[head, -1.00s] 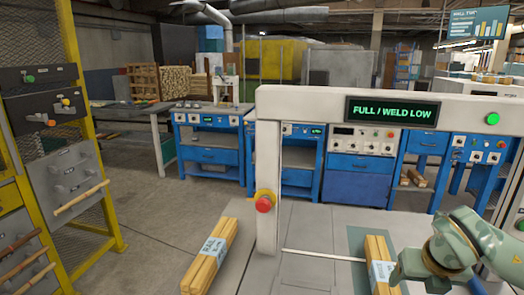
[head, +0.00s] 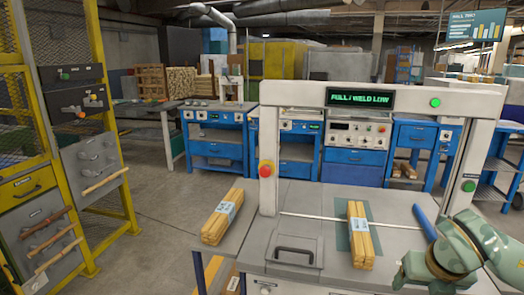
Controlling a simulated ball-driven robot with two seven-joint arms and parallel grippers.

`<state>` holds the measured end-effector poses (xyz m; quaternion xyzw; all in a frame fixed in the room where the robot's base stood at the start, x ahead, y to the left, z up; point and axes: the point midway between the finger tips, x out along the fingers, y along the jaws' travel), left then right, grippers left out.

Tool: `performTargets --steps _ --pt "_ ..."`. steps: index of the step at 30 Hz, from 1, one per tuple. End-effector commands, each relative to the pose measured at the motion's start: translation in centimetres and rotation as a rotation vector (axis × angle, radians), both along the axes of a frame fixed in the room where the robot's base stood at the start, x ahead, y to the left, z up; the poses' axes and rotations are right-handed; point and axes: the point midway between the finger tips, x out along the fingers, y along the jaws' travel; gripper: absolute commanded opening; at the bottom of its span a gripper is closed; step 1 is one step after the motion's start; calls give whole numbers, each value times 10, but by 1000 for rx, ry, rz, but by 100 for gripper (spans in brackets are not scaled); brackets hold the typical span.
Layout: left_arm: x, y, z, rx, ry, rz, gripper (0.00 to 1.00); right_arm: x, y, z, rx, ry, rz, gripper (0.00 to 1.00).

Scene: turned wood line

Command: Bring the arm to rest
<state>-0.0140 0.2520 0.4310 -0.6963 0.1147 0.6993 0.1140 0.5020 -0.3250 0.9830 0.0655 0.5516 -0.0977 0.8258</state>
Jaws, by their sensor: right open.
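My right arm comes in at the lower right, and my right gripper (head: 402,277) is at its left end, low in the picture and open. It is to the lower right of a bundle of wooden sticks with a paper band (head: 358,232), apart from it in the picture. That bundle lies on a dark green patch on the grey worktop (head: 335,200). A second banded bundle (head: 222,217) lies on the left surface. My left gripper is not in view.
A white frame (head: 270,150) with a "FULL / WELD LOW" display (head: 360,98) and a red button (head: 266,169) spans the worktop. A black handle (head: 295,253) is at the front. Racks with turned rods (head: 103,181) are left.

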Motion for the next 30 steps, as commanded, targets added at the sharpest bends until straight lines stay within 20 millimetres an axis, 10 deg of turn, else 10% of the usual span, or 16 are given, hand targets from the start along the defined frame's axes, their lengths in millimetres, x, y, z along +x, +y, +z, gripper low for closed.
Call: performTargets --steps 14,23,26,30 --pt "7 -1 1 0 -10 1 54 -2 63 -63 336 153 124 73" --pt "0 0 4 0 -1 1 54 -6 142 -127 912 226 64 73" --pt "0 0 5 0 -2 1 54 -3 161 -160 1196 197 -115 73" --pt "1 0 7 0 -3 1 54 -14 140 -258 1516 67 -699 73"
